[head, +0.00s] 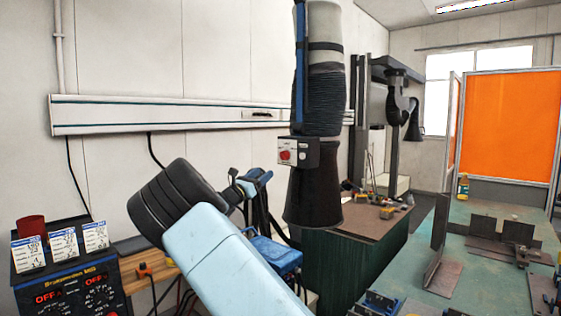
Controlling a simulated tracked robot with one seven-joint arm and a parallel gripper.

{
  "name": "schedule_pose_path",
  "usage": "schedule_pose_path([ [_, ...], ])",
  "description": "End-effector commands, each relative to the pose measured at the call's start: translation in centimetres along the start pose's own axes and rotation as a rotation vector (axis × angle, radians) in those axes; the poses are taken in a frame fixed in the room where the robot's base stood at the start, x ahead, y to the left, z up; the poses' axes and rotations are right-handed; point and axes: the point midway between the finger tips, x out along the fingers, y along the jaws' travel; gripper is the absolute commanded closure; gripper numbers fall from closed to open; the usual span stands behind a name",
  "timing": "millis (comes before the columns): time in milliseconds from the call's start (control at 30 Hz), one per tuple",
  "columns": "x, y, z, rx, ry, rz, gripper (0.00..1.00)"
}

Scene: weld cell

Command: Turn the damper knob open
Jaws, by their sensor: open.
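A red knob (285,155), which looks like the damper knob, sits on the light face of a small dark box (303,152). The box is mounted on the front of a hanging extraction duct with a black hood (314,190). My gripper (258,178) is at the end of my light blue arm, left of and slightly below the knob in the picture. It is open and seems empty, apart from the knob. The knob's exact turn position is too small to read.
A power unit (68,280) with cards and a red cup (31,228) stands at lower left. A green cabinet (340,255) is behind the hood. A green table (480,220) with metal parts is at right, before an orange screen (508,125).

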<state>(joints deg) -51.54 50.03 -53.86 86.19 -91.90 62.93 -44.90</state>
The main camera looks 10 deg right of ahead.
Motion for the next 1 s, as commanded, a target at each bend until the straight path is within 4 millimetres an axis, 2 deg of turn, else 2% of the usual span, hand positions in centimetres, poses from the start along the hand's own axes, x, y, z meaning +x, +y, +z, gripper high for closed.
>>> schedule_pose_path([
  [400,7.4,-0.2,-0.1,0.001,0.000,-0.004,0.34],
  [600,10.4,-0.2,-0.1,0.001,0.001,-0.004,0.34],
  [800,12.0,-0.2,-0.1,0.001,0.002,-0.003,0.34],
  [1000,12.3,-0.2,-0.1,0.001,0.002,-0.003,0.34],
])
